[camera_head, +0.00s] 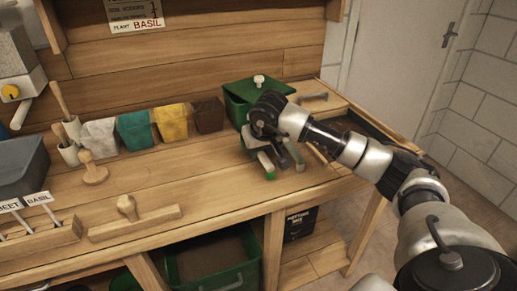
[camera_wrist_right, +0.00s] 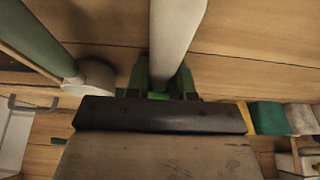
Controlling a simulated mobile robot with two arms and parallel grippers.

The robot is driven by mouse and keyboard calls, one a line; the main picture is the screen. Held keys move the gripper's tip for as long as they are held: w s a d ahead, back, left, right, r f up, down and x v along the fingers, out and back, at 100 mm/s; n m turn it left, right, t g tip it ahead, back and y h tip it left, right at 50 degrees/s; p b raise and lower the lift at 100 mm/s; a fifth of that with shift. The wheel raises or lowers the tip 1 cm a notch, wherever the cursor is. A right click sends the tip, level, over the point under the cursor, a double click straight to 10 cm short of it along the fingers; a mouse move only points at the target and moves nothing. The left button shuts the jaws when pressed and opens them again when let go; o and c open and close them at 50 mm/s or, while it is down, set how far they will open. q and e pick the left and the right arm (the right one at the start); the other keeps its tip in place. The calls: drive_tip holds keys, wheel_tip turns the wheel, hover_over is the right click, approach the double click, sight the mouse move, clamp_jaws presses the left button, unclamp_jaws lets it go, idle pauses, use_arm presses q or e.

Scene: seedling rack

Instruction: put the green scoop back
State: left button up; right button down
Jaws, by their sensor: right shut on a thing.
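My right gripper (camera_head: 284,160) is low over the right part of the bench, just in front of the lidded green box (camera_head: 240,103). It is shut on the green scoop (camera_head: 266,162), which shows as pale and green parts beside the dark fingers. In the right wrist view, a pale rod-like part of the scoop (camera_wrist_right: 176,38) runs up from green parts between the jaws. The arm and fingers hide much of the scoop. I cannot tell whether it touches the bench. My left gripper is not in view.
The green box has a white knob. Brown, yellow, green and white bins (camera_head: 172,121) line the bench back. A metal handle (camera_head: 313,97) is beyond the arm. The bench middle is clear.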

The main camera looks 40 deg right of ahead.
drive_tip(key=c, duration=0.9)
unclamp_jaws()
drive_tip(key=shift+c, duration=0.2)
drive_tip(key=shift+o, duration=0.3)
